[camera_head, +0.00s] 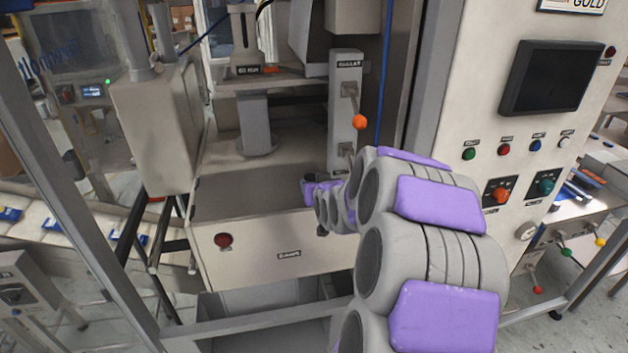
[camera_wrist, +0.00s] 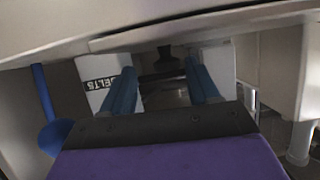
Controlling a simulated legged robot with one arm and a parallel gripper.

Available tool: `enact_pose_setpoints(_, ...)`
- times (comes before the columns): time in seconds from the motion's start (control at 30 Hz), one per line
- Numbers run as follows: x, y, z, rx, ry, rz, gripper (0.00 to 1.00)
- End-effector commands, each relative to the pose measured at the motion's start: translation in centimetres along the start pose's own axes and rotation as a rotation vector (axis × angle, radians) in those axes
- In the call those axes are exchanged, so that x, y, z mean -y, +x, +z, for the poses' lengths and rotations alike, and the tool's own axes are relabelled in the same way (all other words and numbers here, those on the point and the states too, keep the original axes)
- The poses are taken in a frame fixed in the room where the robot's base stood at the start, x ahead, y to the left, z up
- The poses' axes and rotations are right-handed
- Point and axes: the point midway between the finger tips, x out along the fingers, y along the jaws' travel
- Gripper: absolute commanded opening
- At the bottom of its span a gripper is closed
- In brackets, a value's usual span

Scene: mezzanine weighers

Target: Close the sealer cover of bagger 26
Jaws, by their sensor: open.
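The bagger's beige housing (camera_head: 262,262) fills the middle of the head view, with a red button (camera_head: 223,240) and a small label too blurred to read surely. A flat grey-brown top surface (camera_head: 240,195) lies above that front. I cannot tell for sure which panel is the sealer cover. My gripper's wrist end (camera_head: 322,190) is at the right edge of this surface; its fingertips are hidden there. In the wrist view my gripper (camera_wrist: 162,82) is open, with two blue fingers apart and nothing held. A beige panel edge (camera_wrist: 150,38) crosses just above the fingers.
A plate marked BELTS (camera_wrist: 100,82) is beyond the left finger. A post with orange-knobbed lever (camera_head: 359,121) stands behind my arm. A control cabinet with dark screen (camera_head: 550,78) is at right. A grey frame post (camera_head: 50,150) stands at left.

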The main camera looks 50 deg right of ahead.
Motion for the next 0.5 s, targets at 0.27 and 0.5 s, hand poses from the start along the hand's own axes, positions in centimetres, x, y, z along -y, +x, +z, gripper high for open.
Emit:
enact_pose_setpoints(0.27,0.3,-4.9,-0.4,-0.009,-0.004,0.001,0.60)
enact_pose_setpoints(0.5,0.1,-8.5,-0.6,-0.013,-0.004,0.000,0.60)
